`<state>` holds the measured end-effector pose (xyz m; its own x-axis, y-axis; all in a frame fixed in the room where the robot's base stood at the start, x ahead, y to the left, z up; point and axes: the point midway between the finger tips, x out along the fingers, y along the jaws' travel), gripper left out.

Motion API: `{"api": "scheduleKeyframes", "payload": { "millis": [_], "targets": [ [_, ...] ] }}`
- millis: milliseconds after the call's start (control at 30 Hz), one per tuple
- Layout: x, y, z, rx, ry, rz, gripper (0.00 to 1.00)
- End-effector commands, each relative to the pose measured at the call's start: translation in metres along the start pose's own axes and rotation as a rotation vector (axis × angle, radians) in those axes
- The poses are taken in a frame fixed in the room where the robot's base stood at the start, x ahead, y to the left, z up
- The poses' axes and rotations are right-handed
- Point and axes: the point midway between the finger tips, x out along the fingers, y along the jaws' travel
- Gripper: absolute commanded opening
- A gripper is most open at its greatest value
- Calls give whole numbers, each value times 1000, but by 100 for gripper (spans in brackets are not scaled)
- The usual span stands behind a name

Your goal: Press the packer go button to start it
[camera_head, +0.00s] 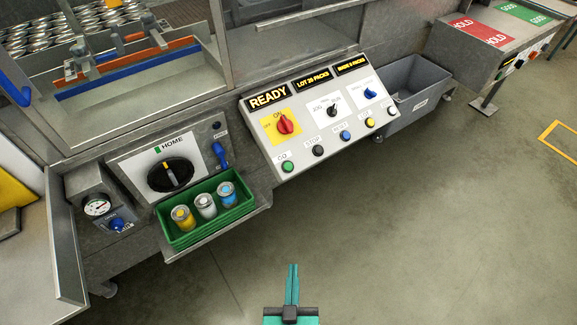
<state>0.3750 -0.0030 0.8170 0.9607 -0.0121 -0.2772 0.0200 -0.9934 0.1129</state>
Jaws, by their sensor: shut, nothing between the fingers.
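The packer's sloped control panel (315,115) is at the upper middle of the head view. Its green go button (288,166), labelled GO, is at the lower left of the panel. To its right in the same row are a black stop button (318,151), a blue button (345,135) and more buttons. The display (268,97) above reads READY. My gripper (292,268) is shut and empty at the bottom middle. In the picture it is below the go button, apart from it.
A green tray (213,230) with three small cans sits left of the panel on a ledge. A black HOME dial (171,175) and a pressure gauge (97,206) are further left. A grey bin (416,95) stands right of the panel.

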Motion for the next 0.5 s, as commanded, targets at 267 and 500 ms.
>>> {"api": "scheduleKeyframes", "payload": {
  "millis": [267, 500],
  "targets": [
    [97, 6, -35, -73, -18, -5, 0],
    [170, 13, -84, -141, -41, -19, 0]
  ]
}}
